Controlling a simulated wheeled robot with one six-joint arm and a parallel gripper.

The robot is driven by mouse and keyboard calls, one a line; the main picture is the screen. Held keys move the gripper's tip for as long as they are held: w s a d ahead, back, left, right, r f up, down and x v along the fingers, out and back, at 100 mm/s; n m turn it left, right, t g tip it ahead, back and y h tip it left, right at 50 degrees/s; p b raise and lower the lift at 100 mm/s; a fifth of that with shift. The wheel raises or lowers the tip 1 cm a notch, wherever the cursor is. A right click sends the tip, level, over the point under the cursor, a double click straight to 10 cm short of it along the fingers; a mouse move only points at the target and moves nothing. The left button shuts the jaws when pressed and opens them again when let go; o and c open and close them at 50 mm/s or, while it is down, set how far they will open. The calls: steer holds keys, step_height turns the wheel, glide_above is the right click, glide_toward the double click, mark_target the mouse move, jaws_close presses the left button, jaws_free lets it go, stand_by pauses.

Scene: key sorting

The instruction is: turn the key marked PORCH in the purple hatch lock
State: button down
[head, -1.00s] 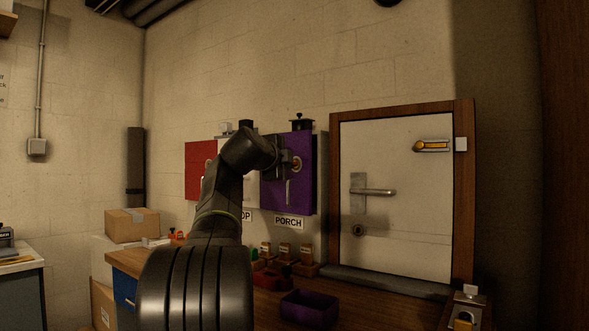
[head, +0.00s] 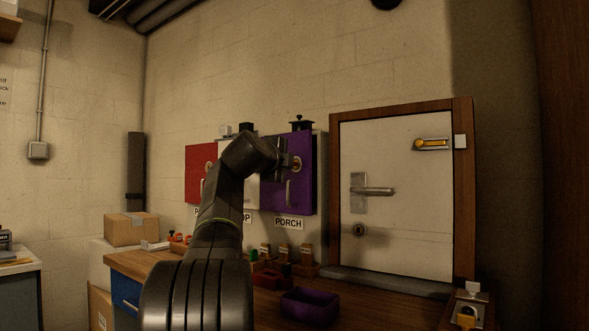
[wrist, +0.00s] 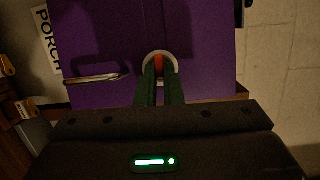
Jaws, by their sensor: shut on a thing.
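The purple hatch (head: 304,195) is closed on the wall box, with a PORCH label (head: 288,223) below it. Its round lock (head: 297,165) has a pale ring, which also shows in the wrist view. My gripper (wrist: 160,82) is at the lock, its two dark fingers pointing straight at it. The fingers are shut on a key, of which only an orange-red piece (wrist: 159,63) shows between the fingertips, inside the ring. The key's marking is hidden, and I cannot tell how deep it sits.
A hatch handle (wrist: 97,78) is left of the lock in the wrist view. A red hatch (head: 199,165) is further left. Below are small wooden key stands (head: 285,254) and a purple tray (head: 310,306) on the bench. A white door (head: 400,225) is to the right.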

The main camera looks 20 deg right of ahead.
steer(key=c, duration=1.5)
jaws_free()
steer(key=v, duration=1.3)
steer(key=shift+s+a, duration=0.25)
steer(key=shift+s, duration=0.05)
